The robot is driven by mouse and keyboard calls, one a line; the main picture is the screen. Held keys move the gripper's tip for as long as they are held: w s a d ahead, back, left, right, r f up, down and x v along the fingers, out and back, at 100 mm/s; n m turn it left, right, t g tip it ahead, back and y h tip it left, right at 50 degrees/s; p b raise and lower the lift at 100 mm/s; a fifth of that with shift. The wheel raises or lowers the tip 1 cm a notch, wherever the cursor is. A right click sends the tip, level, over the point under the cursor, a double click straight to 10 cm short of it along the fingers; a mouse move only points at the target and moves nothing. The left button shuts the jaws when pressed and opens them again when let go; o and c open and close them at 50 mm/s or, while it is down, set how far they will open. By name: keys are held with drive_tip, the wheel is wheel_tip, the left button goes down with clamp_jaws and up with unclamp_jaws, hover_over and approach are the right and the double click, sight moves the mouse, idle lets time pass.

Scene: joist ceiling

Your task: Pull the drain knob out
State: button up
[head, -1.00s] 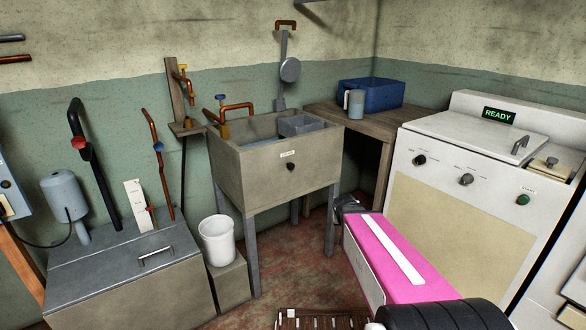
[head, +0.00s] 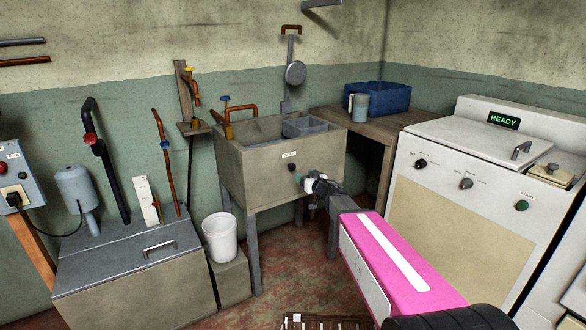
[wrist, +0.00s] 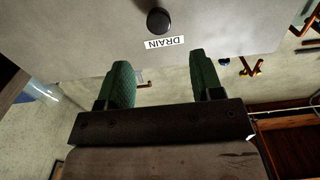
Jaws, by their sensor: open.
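The drain knob (head: 291,166) is a small dark round knob on the front of the beige utility sink (head: 240,180), below a white label. In the wrist view the black knob (wrist: 159,20) sits at the top, beside the upside-down DRAIN label (wrist: 164,42). My gripper (wrist: 161,78) is open, with two green ridged fingers apart and nothing between them. The knob lies beyond the fingertips, roughly in line with the gap. In the head view my gripper (head: 299,179) is close to the sink front, just right of and below the knob.
A white bucket (head: 220,238) stands on a block at the sink's lower left. A grey chest (head: 130,270) is further left. A wooden counter (head: 378,132) with a blue bin (head: 381,98) is behind right. A white machine (head: 470,190) stands right.

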sight(293, 167)
drive_tip(key=x, duration=1)
drive_tip(key=shift+w+a, duration=0.15)
drive_tip(key=shift+w, duration=0.05)
